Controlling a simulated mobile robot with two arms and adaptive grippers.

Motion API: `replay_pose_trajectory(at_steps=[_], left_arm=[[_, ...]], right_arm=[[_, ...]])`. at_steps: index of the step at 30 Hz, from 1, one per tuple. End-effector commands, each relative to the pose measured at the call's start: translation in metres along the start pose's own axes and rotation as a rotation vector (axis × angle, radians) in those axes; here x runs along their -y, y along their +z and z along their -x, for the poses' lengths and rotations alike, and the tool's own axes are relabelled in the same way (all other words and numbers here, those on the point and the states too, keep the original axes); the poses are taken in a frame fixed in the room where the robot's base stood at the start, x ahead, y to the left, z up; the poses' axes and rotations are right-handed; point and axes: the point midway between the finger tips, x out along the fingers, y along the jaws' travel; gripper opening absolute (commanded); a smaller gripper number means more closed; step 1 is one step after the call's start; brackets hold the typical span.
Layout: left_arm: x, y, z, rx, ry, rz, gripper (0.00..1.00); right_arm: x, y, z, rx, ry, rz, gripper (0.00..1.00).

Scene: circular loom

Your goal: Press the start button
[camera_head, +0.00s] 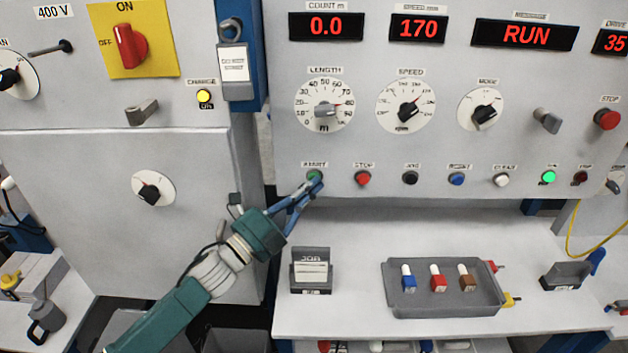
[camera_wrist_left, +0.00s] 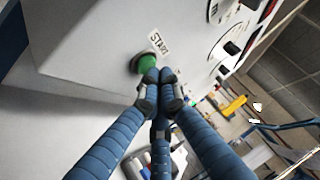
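The green start button (camera_head: 314,175) sits at the left end of the button row on the grey control panel, under a START label. It also shows in the left wrist view (camera_wrist_left: 144,63), just beyond the fingertips. My left gripper (camera_head: 312,186) reaches up to it from the lower left. Its blue fingers are closed together with nothing between them, and the tips (camera_wrist_left: 160,78) are at the button's lower edge. I cannot tell whether they touch it. My right gripper is not in view.
The red stop button (camera_head: 363,178) is to the right in the same row, followed by several other buttons. Below, the white table (camera_head: 345,315) bears a JOB card holder (camera_head: 311,270) and a grey tray (camera_head: 445,309) with small coloured items. The display reads RUN (camera_head: 525,35).

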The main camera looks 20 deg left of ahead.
Motion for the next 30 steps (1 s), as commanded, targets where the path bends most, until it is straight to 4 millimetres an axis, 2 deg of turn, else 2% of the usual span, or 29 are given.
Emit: replay_pose_trajectory(at_steps=[15,30], left_arm=[[0.0018,0.0067,-0.0039,0.006,-0.003,-0.003,0.00],[0.0047,0.0053,-0.0009,0.008,-0.005,-0.004,0.00]], right_arm=[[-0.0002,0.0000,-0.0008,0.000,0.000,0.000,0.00],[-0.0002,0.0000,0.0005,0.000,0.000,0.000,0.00]])
